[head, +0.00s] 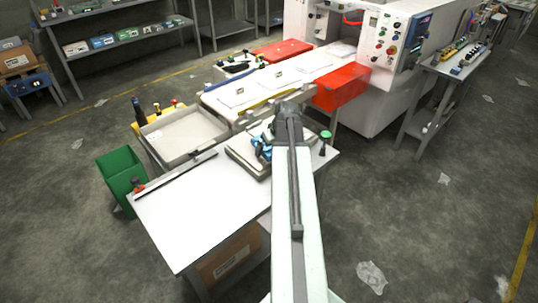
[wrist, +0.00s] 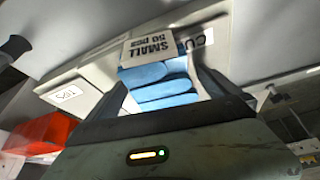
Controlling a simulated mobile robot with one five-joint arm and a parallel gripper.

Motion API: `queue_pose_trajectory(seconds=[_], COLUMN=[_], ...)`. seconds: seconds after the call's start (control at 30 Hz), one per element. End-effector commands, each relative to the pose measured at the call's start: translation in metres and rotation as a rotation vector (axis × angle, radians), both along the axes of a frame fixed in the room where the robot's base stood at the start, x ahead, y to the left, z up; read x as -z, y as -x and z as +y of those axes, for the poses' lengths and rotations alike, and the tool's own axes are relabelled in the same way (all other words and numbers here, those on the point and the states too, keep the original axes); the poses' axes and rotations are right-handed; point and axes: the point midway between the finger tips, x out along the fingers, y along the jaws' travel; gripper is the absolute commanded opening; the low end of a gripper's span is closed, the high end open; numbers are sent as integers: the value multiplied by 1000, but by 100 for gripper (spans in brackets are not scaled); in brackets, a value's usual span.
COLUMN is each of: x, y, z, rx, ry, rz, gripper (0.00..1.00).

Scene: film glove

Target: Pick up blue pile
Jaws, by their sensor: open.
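The blue pile (wrist: 165,88) is a stack of folded light-blue layers with a white band marked "SMALL 50 pcs". In the wrist view it lies between the two dark fingers of my gripper (wrist: 168,82). The fingers are open on either side of it; whether they touch it I cannot tell. In the head view some blue of the pile (head: 261,152) shows on a pale flat tray (head: 243,158) at the table's back right. My arm partly covers it.
The white table (head: 185,215) is mostly bare, with a dark rod across its left. A grey open bin (head: 183,137) stands behind it, and a green bin (head: 121,175) at its left.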

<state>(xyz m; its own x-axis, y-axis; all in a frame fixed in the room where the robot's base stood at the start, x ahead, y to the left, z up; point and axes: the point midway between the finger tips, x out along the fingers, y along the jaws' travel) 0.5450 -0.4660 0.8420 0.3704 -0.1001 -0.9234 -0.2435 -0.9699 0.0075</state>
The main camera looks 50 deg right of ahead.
Motion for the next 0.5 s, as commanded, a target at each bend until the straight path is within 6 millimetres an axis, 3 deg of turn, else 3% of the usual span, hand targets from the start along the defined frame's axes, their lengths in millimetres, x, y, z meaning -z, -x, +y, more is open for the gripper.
queue_pose_trajectory(seconds=[0.1, 0.3, 0.33, 0.47, 0.5], x=[-2, -2, -2, -2, -2], y=[0, 0, 0, 0, 0], z=[0, 1, 1, 1, 1], rx=[-1, -1, -1, -1, -1], ry=[0, 0, 0, -1, -1], rz=[0, 0, 0, 0, 0], gripper=[97, 42, 37, 37, 31])
